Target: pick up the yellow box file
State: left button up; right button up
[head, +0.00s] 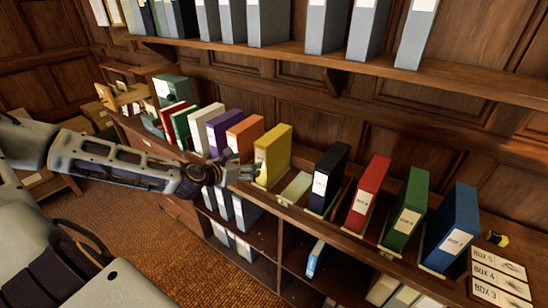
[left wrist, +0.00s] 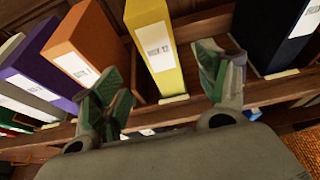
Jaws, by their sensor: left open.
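The yellow box file (head: 273,155) stands upright on the shelf top, between the orange file and an empty pale slot. In the left wrist view the yellow box file (left wrist: 159,60) shows its spine with a white label, between and beyond the open fingers. My left gripper (head: 243,172) is just in front of its spine, open and empty. In the left wrist view my left gripper (left wrist: 160,90) has one green-padded finger on each side of the file's spine. I cannot tell whether a finger touches it. My right gripper is not in view.
An orange file (head: 244,137) and a purple file (head: 223,131) stand left of it. An empty pale slot (head: 295,188) and a black file (head: 327,180) are to its right. Red, green and blue files stand further right. An upper shelf (head: 300,62) of grey files overhangs behind.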

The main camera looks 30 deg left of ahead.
aim_at(260, 160)
pick_arm(q)
jog(key=shift+w, duration=0.1)
jog(key=shift+x, duration=2.7)
jog(key=shift+p+x, duration=0.35)
jog(key=shift+x, duration=0.45)
jog(key=shift+w+f, duration=0.3)
jog(key=shift+w, duration=0.35)
jog(key=shift+w, duration=0.1)
